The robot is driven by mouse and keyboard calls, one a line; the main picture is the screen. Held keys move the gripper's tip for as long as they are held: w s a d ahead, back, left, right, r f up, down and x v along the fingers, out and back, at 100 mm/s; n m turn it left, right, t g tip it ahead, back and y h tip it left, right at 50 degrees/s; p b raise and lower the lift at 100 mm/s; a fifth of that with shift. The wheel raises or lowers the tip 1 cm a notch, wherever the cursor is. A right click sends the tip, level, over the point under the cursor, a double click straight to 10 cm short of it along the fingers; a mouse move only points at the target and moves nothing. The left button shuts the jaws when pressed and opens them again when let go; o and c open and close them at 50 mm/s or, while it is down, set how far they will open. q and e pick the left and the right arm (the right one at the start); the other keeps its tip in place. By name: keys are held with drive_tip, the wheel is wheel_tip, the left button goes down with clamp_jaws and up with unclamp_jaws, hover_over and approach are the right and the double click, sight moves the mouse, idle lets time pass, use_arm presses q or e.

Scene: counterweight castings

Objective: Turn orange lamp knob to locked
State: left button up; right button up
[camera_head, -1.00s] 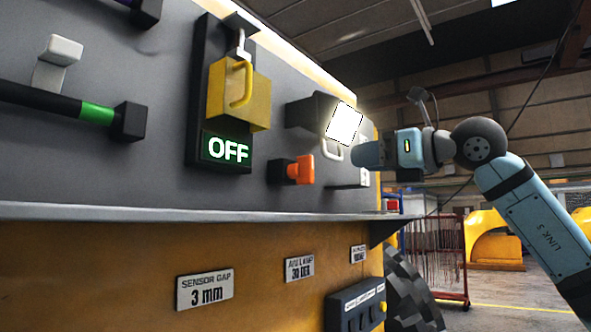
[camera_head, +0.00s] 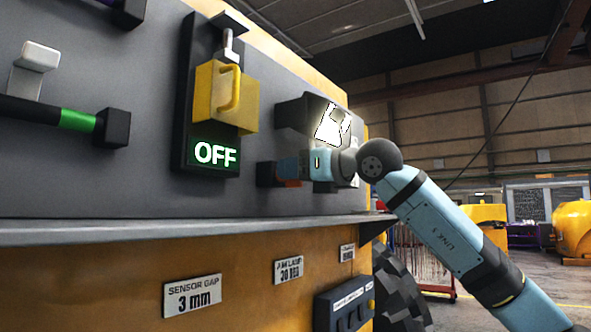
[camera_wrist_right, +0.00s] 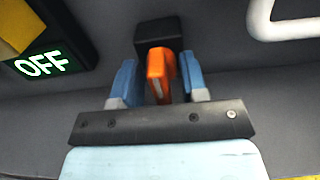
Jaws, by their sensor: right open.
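The orange knob (camera_wrist_right: 157,70) sticks out from a dark square base on the grey panel. In the right wrist view its grip looks nearly upright. My right gripper (camera_wrist_right: 160,78) is open, with one blue finger on each side of the knob and a small gap showing on both sides. The lit lamp (camera_head: 333,124) is just above my right gripper. My left gripper is not in view.
A yellow padlock-like block (camera_head: 224,97) hangs above a green OFF sign (camera_head: 215,154), left of the knob. A white handle (camera_wrist_right: 283,22) is to the right in the wrist view. A grey ledge (camera_head: 180,231) runs below the panel, with label plates beneath it.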

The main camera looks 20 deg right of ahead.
drive_tip(key=shift+c, duration=0.2)
drive_tip(key=c, duration=0.6)
drive_tip(key=shift+o, duration=0.2)
